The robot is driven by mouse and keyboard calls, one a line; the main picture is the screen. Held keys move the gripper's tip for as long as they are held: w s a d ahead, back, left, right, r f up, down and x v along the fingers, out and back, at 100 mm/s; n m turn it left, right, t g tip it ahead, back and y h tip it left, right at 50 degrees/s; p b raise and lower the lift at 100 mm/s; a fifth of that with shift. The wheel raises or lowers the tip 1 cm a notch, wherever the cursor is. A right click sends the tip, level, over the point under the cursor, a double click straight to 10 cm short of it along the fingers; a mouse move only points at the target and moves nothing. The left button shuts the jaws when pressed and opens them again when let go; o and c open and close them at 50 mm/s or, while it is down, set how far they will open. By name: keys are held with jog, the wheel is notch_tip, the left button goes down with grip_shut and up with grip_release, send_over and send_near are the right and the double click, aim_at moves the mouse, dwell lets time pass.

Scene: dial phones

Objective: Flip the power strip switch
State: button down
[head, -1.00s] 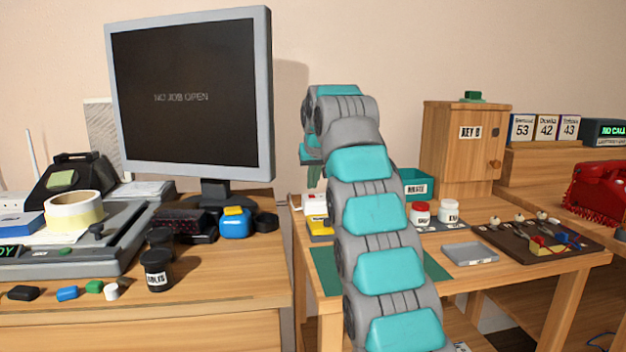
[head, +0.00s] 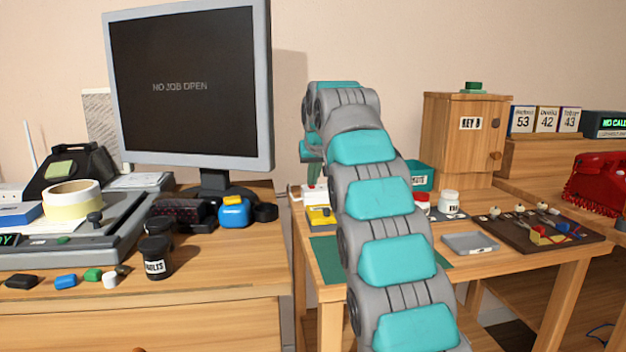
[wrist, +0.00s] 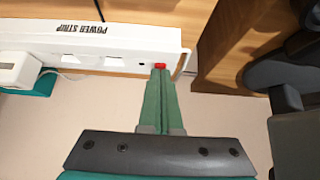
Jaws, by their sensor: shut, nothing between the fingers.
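The white power strip (wrist: 100,42) runs across the upper left of the wrist view, its printed label upside down. Its small red switch (wrist: 160,66) is near the strip's right end. My gripper (wrist: 160,73) has its two green fingers shut together and empty, with the tips right at the red switch. The tips overlap the switch's near edge; I cannot tell whether they press it. In the head view the strip (head: 298,192) shows as a white piece at the back of the right-hand table, partly hidden by my arm, with my gripper (head: 313,182) just above it.
In the wrist view a white plug (wrist: 18,70) with a cable sits at the strip's left end. In the head view a yellow box (head: 321,216) stands in front of the strip. The monitor (head: 185,85) stands to the left, and a wooden cabinet (head: 462,140) to the right.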

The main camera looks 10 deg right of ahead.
jog(key=f+b, duration=0.1)
jog(key=b, duration=0.1)
jog(key=t+b, duration=0.1)
jog(key=shift+s+f+b, duration=0.35)
jog(key=shift+b, duration=0.05)
jog(key=shift+w+r, duration=0.1)
jog(key=shift+r, duration=0.25)
jog(key=shift+r+p, duration=0.15)
jog(key=shift+p, duration=0.3)
jog(key=shift+r, duration=0.25)
jog(key=shift+r+p, duration=0.4)
jog(key=shift+p, duration=0.2)
